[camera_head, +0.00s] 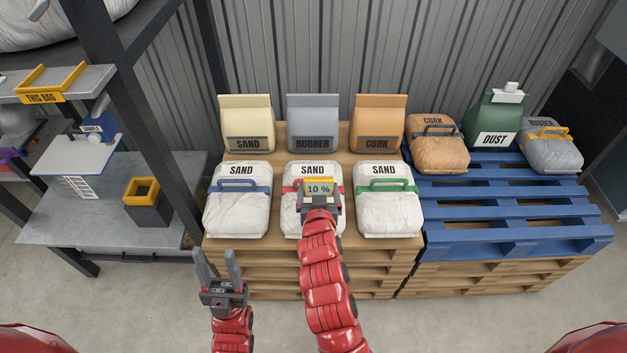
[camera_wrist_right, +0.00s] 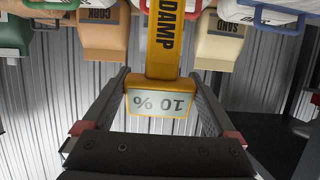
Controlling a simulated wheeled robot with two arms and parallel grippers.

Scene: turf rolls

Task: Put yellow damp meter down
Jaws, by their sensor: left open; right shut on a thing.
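The yellow damp meter (camera_head: 319,187) is held in my right gripper (camera_head: 320,203), in front of the middle white sand bag (camera_head: 302,218) with the red handle. Its display reads 10 %. In the right wrist view the meter (camera_wrist_right: 163,50) sits between the fingers, with the word DAMP on its body. I cannot tell whether its far end touches the bag. My left gripper (camera_head: 216,267) is open and empty, low in front of the wooden pallet stack.
A sand bag with a blue handle (camera_head: 236,212) and one with a green handle (camera_head: 388,210) flank the middle bag. A blue pallet (camera_head: 510,238) stands right. On the left, a grey bench (camera_head: 90,228) carries a dark box with a yellow rim (camera_head: 147,208), and has bare room.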

